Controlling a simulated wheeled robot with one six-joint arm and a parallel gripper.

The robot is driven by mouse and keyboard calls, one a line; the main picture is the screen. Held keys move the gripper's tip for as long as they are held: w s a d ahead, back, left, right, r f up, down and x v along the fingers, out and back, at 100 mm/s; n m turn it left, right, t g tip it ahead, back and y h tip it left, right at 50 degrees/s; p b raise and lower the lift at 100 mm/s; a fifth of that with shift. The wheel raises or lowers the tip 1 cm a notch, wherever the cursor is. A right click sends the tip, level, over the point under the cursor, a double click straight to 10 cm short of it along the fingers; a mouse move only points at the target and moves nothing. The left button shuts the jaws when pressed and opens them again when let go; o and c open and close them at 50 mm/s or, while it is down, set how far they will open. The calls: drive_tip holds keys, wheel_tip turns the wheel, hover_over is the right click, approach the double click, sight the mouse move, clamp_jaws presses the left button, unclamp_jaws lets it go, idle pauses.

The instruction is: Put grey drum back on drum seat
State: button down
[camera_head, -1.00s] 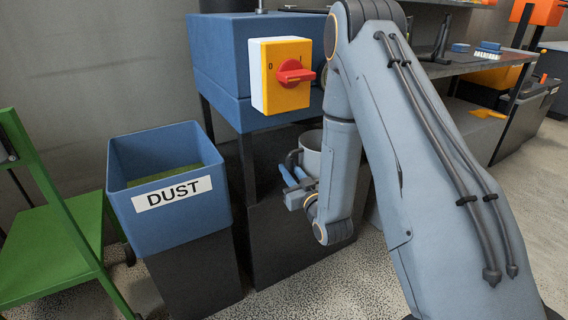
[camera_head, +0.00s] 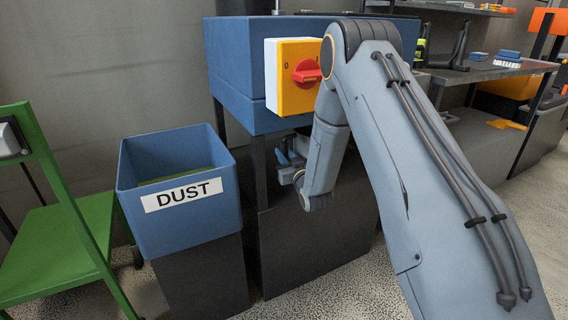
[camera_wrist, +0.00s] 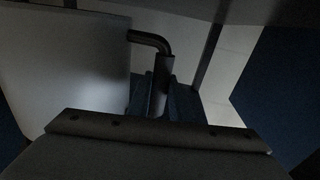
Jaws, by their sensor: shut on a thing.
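The grey drum (camera_wrist: 62,70) fills the left of the dim wrist view, with its dark bent handle (camera_wrist: 158,65) running to my jaws. My gripper (camera_head: 287,157) is shut on the drum's handle, low under the blue machine body (camera_head: 240,75) and above a dark block (camera_head: 310,235). In the head view my arm and the machine hide the drum. The jaws show at the handle in the wrist view (camera_wrist: 160,105). I cannot make out the drum seat, nor whether the drum touches anything beneath it.
A blue bin marked DUST (camera_head: 180,225) stands left of the machine. A yellow box with a red switch (camera_head: 293,75) juts from the machine just above my forearm. A green frame (camera_head: 70,235) is at far left. A grey workbench (camera_head: 480,72) stands at back right.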

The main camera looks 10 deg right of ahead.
drive_tip(key=shift+f, duration=1.45)
drive_tip(key=shift+f+b, duration=0.1)
drive_tip(key=shift+b, duration=0.2)
drive_tip(key=shift+f, duration=0.1)
drive_tip(key=c, duration=1.6)
unclamp_jaws()
drive_tip(key=shift+s, duration=0.1)
drive_tip(key=s, duration=0.4)
drive_tip(key=s+d+p, duration=0.1)
drive_tip(key=s, duration=0.3)
drive_tip(key=s+d+p, duration=0.1)
drive_tip(key=s, duration=0.2)
drive_tip(key=shift+s+d+f, duration=0.1)
drive_tip(key=shift+s+d, duration=0.1)
drive_tip(key=shift+s, duration=0.2)
